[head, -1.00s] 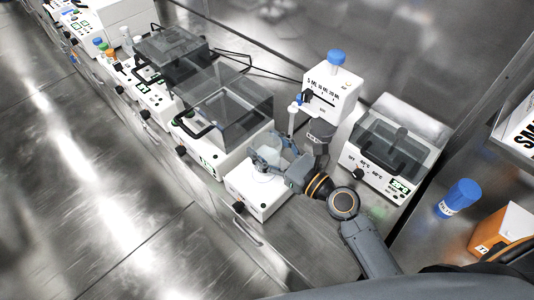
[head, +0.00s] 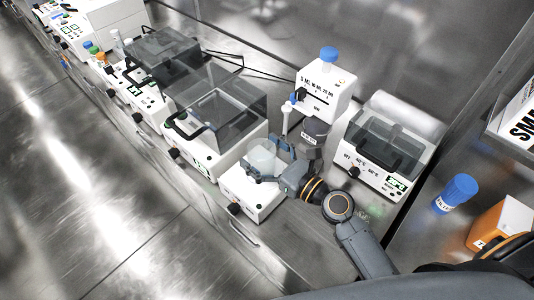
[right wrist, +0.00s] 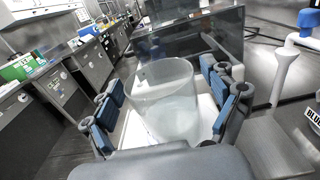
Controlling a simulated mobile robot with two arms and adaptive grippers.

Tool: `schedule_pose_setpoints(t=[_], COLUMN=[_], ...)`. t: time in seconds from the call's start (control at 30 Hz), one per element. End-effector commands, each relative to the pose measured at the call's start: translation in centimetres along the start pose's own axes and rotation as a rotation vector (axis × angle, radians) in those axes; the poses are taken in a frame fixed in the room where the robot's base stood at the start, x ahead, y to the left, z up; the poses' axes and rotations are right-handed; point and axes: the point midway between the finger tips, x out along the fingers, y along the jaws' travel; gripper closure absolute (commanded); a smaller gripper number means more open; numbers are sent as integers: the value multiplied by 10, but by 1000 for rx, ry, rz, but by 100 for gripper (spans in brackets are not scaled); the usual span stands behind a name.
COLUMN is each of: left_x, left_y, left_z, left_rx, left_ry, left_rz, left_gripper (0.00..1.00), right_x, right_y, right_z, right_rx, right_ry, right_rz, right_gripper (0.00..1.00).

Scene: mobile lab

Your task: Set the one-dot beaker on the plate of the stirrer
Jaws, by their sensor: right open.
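A clear glass beaker (right wrist: 165,100) stands upright between the spread fingers of my right gripper (right wrist: 166,108) in the right wrist view. The blue finger pads are on both sides of it, with a gap visible. In the head view the beaker (head: 264,157) is on the white plate of the stirrer (head: 250,198), and my right gripper (head: 268,163) is around it, open. One small dark mark shows near the beaker's rim; I cannot tell whether it is the dot. My left gripper is not in view.
A lidded clear-topped device (head: 225,115) stands just left of the stirrer. A white dispenser (head: 322,92) with a blue cap and a heated box (head: 385,150) are to the right. A blue-capped bottle (head: 456,193) and an orange box (head: 500,225) are farther right.

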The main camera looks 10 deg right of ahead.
Motion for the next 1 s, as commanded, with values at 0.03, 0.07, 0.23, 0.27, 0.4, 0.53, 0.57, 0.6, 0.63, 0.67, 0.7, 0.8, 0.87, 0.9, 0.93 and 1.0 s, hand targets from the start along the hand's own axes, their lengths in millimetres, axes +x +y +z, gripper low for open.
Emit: schedule_pose_setpoints(t=[0.03,0.07,0.23,0.27,0.4,0.53,0.57,0.6,0.63,0.67,0.7,0.8,0.87,0.9,0.93,1.0], left_x=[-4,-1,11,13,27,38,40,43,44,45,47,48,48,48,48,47], left_y=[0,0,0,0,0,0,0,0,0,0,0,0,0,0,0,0], left_z=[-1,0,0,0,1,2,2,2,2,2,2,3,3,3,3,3], left_rx=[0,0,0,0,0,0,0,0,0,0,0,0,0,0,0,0], left_ry=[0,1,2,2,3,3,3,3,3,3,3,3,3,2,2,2], left_rz=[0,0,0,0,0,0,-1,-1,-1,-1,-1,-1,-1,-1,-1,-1], left_gripper=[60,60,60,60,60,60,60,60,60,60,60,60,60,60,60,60], right_x=[0,-3,-31,-38,-69,-94,-99,-104,-108,-111,-114,-119,-120,-120,-120,-120], right_y=[0,0,0,0,1,1,0,0,0,0,0,0,0,0,0,0], right_z=[4,1,-3,-3,-4,-3,-4,-3,-3,-2,-1,1,2,2,2,3], right_rx=[0,0,-1,-3,-1,-1,1,-1,0,0,0,0,-1,-1,-1,-1], right_ry=[-1,1,4,4,4,3,3,2,2,1,1,-1,-1,-1,-1,-1], right_rz=[0,0,1,1,1,3,1,0,0,0,0,0,0,0,0,0], right_gripper=[14,14,14,14,14,14,14,14,14,14,14,14,14,14,14,14])
